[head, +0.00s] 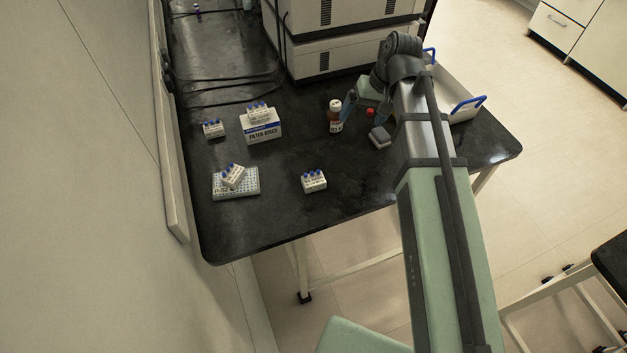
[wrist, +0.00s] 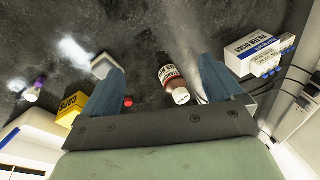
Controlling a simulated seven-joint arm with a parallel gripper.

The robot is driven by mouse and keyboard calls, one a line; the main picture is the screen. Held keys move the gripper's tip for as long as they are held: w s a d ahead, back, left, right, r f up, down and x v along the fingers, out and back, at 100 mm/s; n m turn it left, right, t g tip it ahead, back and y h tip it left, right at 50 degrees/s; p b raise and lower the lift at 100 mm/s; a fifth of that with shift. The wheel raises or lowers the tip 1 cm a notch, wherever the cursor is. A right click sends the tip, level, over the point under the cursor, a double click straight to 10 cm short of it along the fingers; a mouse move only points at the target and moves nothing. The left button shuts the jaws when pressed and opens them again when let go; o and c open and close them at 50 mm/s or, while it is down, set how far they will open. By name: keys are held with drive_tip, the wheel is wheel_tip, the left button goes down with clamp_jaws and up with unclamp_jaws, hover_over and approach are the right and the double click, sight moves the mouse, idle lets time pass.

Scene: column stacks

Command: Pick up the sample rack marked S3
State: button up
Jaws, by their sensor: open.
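Several white sample racks with blue caps show in the head view. One rack (head: 213,130) stands at the back left, one rack (head: 258,113) sits on the white filter discs box (head: 264,133), one rack (head: 233,176) sits tilted on a tube plate (head: 244,190), and one rack (head: 314,181) stands near the front edge. Their marks are too small to read, so I cannot tell which is S3. My gripper (head: 366,108) is open and empty at the back right, away from all racks. In the wrist view my gripper (wrist: 161,67) shows parted fingers; a rack (wrist: 268,62) lies at upper right.
A brown bottle (head: 335,117) stands just left of my gripper, with a red cap (head: 370,112) and a grey block (head: 380,137) nearby. A white tray with blue handles (head: 462,115) is at the right. Large instruments (head: 345,50) fill the back.

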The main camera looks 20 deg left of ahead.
drive_tip(key=s+a+r+n+h, duration=0.1)
drive_tip(key=s+a, duration=0.4)
drive_tip(key=s, duration=0.2)
drive_tip(key=n+h, duration=0.2)
hover_over(313, 178)
drive_tip(key=shift+f, duration=4.7)
drive_tip(key=shift+f, duration=0.1)
drive_tip(key=shift+f, duration=2.5)
drive_tip(key=shift+c, duration=0.2)
drive_tip(key=c, duration=1.1)
